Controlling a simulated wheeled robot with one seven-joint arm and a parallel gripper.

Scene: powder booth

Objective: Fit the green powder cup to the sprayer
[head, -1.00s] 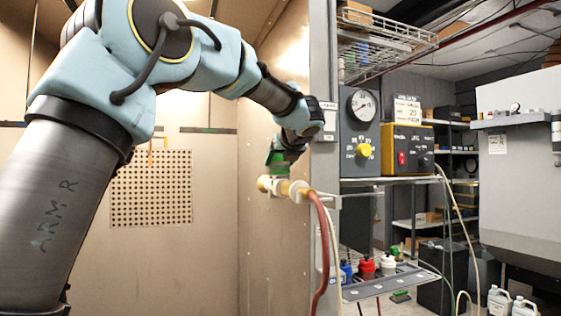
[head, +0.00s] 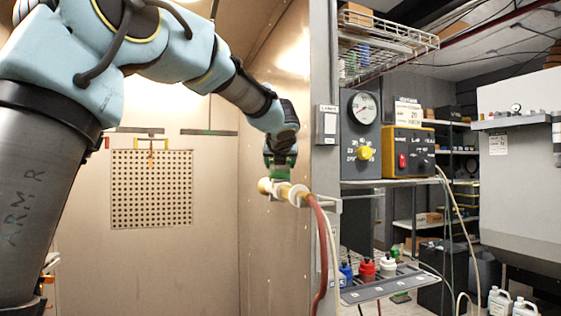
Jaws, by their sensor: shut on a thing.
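The sprayer (head: 298,194), tan and cream-white, lies level in a holder at the right edge of the booth, with a red hose (head: 322,250) running down from its rear. My gripper (head: 280,158) is directly above it, pointing down and shut on the green powder cup (head: 281,174). The cup is small in view and partly covered by the fingers. Its lower end is right at the top of the sprayer; I cannot tell whether it is touching or seated.
A shelf (head: 385,286) at the lower right holds blue (head: 346,270), red (head: 367,268) and white (head: 388,266) cups. A gauge panel (head: 362,130) and a yellow-black control box (head: 408,150) stand beside the booth wall. The booth interior left of the sprayer is open, with a perforated panel behind.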

